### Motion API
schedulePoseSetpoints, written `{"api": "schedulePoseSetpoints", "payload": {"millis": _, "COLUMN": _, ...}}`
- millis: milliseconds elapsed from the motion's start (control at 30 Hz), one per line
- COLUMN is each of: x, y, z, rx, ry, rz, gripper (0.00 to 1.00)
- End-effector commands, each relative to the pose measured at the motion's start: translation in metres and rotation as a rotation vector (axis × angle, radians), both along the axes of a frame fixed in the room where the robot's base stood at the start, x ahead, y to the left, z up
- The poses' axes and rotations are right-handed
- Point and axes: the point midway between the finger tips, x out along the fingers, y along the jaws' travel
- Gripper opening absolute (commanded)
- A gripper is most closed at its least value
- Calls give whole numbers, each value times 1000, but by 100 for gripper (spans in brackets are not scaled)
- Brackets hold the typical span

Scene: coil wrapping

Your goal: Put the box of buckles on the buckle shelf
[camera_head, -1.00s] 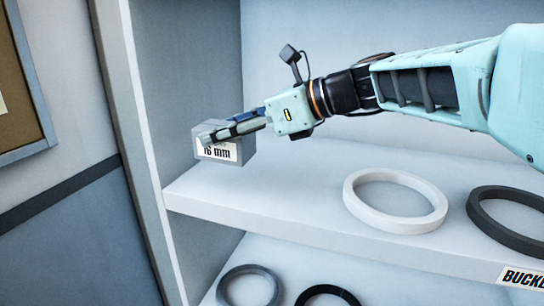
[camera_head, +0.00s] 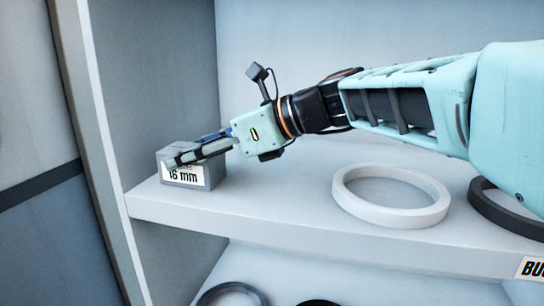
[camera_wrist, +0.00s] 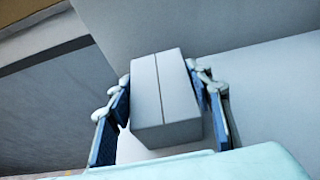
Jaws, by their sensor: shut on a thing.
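The box of buckles (camera_head: 204,184) is a small grey box with a white "16 mm" label on its front. It is at the left end of the buckle shelf (camera_head: 260,222), at the height of the shelf top, and I cannot tell for sure whether its bottom touches it. My gripper (camera_head: 186,157) is shut on the box, coming from the right. In the wrist view the grey box (camera_wrist: 165,98), with a seam along its top, sits between the two blue-padded fingers (camera_wrist: 163,95). Part of the box's top is hidden by a finger in the head view.
A white ring (camera_head: 390,215) lies on the shelf right of the box, with a dark ring (camera_head: 500,212) further right, partly hidden by my arm. A "BUCKLE" label, cut off, is on the shelf's front edge (camera_head: 530,268). The cabinet's side wall stands close left. More rings lie on the shelf below.

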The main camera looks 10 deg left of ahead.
Motion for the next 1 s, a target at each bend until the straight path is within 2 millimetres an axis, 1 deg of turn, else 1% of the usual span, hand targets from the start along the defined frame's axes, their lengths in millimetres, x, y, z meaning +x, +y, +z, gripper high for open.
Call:
{"api": "schedulePoseSetpoints", "payload": {"millis": 133, "x": 0, "y": 0, "z": 3, "rx": 2, "ry": -1, "rz": 0, "gripper": 7}}
{"api": "schedulePoseSetpoints", "payload": {"millis": 267, "x": 0, "y": 0, "z": 0, "rx": 2, "ry": 0, "rz": 0, "gripper": 7}}
{"api": "schedulePoseSetpoints", "payload": {"millis": 300, "x": 0, "y": 0, "z": -2, "rx": 0, "ry": 1, "rz": 0, "gripper": 49}}
{"api": "schedulePoseSetpoints", "payload": {"millis": 433, "x": 0, "y": 0, "z": -1, "rx": 0, "ry": 1, "rz": 0, "gripper": 64}}
{"api": "schedulePoseSetpoints", "payload": {"millis": 700, "x": 0, "y": 0, "z": -1, "rx": 0, "ry": 0, "rz": 0, "gripper": 65}}
{"api": "schedulePoseSetpoints", "payload": {"millis": 1000, "x": 2, "y": -1, "z": 5, "rx": 0, "ry": 1, "rz": 0, "gripper": 65}}
